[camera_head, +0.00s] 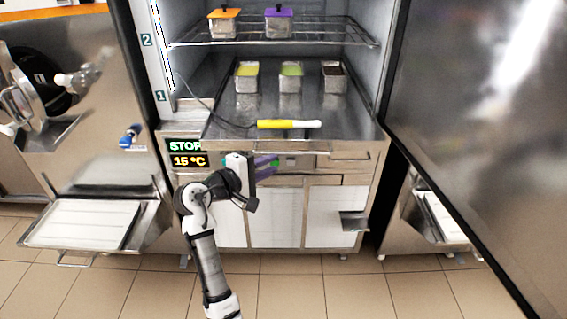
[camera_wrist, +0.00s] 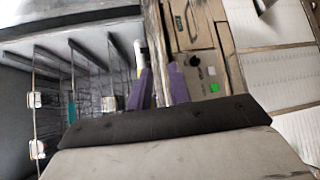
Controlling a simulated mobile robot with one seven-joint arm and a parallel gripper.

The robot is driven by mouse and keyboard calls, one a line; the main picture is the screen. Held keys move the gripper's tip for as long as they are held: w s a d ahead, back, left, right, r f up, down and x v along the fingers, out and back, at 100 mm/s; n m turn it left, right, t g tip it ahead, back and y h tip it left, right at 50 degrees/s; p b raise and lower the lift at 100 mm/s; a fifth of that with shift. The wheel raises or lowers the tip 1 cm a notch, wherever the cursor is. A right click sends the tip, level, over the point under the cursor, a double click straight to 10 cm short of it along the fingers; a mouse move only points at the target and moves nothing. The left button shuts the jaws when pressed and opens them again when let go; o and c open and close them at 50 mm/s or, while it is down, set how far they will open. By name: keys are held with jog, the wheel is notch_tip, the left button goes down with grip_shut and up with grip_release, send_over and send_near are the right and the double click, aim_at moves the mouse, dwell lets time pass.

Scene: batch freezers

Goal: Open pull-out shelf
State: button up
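The freezer cabinet (camera_head: 362,172) stands ahead with its upper compartment open. A narrow metal front panel (camera_head: 330,181) with a handle-like bar runs below the compartment floor, above white lower doors (camera_head: 276,218). I cannot tell for certain which part is the pull-out shelf. My gripper (camera_head: 267,167), with purple fingers, is in front of the cabinet's left-middle front, beside the display.
A yellow-and-white probe (camera_head: 289,124) on a cable lies at the compartment's front edge. Several small containers (camera_head: 290,78) stand behind it, and two lidded ones (camera_head: 278,22) on the wire rack (camera_head: 330,33). The large open door (camera_head: 490,120) fills the right side. Tiled floor (camera_head: 290,295) is clear in front.

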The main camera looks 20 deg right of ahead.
jog(key=shift+b+v, duration=0.35)
jog(key=shift+v, duration=2)
jog(key=shift+w+r, duration=0.1)
